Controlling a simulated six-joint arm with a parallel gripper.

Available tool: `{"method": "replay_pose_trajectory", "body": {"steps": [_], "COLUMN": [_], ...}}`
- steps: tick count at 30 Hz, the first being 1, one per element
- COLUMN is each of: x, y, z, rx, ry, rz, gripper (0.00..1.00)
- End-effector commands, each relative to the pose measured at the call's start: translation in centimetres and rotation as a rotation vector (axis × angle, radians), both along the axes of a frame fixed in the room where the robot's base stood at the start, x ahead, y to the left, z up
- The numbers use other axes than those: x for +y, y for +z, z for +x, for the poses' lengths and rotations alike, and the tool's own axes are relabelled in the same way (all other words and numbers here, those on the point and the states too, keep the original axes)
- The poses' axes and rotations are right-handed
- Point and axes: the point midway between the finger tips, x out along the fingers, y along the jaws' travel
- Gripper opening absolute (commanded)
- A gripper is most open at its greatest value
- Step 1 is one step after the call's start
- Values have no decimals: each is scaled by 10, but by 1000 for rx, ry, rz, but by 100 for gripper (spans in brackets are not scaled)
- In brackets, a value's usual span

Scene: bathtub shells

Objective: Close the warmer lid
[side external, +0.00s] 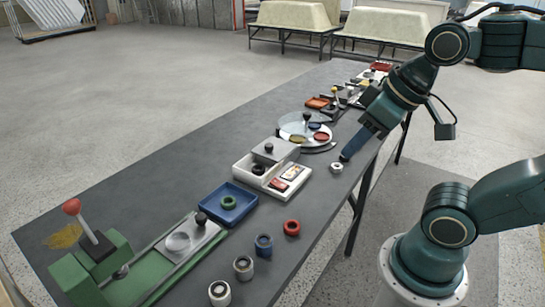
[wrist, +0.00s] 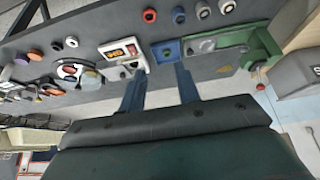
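The warmer appears to be a white box (side external: 243,172) in the middle of the table, with a grey lid (side external: 283,149) bearing a black knob (side external: 269,147). The box also shows in the wrist view (wrist: 104,49). My gripper (side external: 346,157) is above the table's right side, to the right of the box and apart from it. In the wrist view its two fingers (wrist: 160,70) are spread with nothing between them.
A blue tray (side external: 240,213) with a green ring and a green fixture (side external: 85,280) with a red-knobbed lever stand nearer the camera. A round clear turntable (side external: 296,126) stands behind the box. Several loose rings, including a red one (side external: 292,227), lie along the right edge. The table's left side is clear.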

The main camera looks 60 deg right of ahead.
Motion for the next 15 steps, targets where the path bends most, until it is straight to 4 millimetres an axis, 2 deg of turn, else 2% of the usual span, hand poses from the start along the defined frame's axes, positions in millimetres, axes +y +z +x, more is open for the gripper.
{"method": "replay_pose_trajectory", "body": {"steps": [1, 4, 5, 11, 15], "x": [0, -1, -1, -4, -11], "y": [1, 4, 6, 17, 25], "z": [2, 9, 12, 44, 74], "rx": [1, 7, 8, 25, 39], "ry": [-1, -2, -1, -2, -1], "rz": [0, 3, 4, 18, 34], "gripper": [22, 3, 0, 0, 0]}}
